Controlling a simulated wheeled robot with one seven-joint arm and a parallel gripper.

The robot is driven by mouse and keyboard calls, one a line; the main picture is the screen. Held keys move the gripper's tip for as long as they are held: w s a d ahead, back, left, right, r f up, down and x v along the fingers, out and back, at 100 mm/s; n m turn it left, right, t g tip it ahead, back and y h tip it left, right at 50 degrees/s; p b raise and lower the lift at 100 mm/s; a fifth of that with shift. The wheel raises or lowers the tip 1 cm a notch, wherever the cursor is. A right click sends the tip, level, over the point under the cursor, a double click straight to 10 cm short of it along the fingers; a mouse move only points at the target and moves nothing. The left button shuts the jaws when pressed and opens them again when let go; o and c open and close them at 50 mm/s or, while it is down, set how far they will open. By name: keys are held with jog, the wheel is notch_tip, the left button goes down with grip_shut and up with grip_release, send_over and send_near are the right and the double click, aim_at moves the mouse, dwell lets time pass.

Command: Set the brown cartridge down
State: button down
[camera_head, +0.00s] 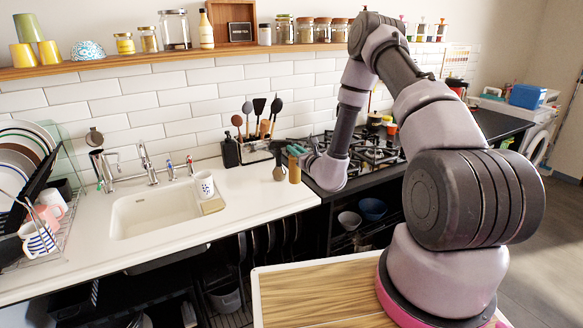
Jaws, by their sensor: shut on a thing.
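The brown cartridge (294,169) is a small upright tan-brown cylinder near the counter's right end, left of the hob. My gripper (295,151) is small in this view, at the end of my arm, and is shut at the cartridge's top. The cartridge's lower end appears close to the white counter (250,195); I cannot tell whether it touches. My wrist hides part of the counter edge and hob behind it.
A utensil holder (257,151) and a dark bottle (230,152) stand behind and left of the cartridge. A white mug (204,184) stands by the sink (155,212). The black gas hob (370,150) lies to the right. The counter's front strip is clear.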

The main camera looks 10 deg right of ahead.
aim_at(294, 163)
jog(key=shift+s+a+f, duration=0.1)
jog(key=shift+s+f, duration=0.05)
jog(key=shift+f, duration=2.6)
jog(key=c, duration=0.8)
grip_release()
jog(key=shift+c, duration=0.2)
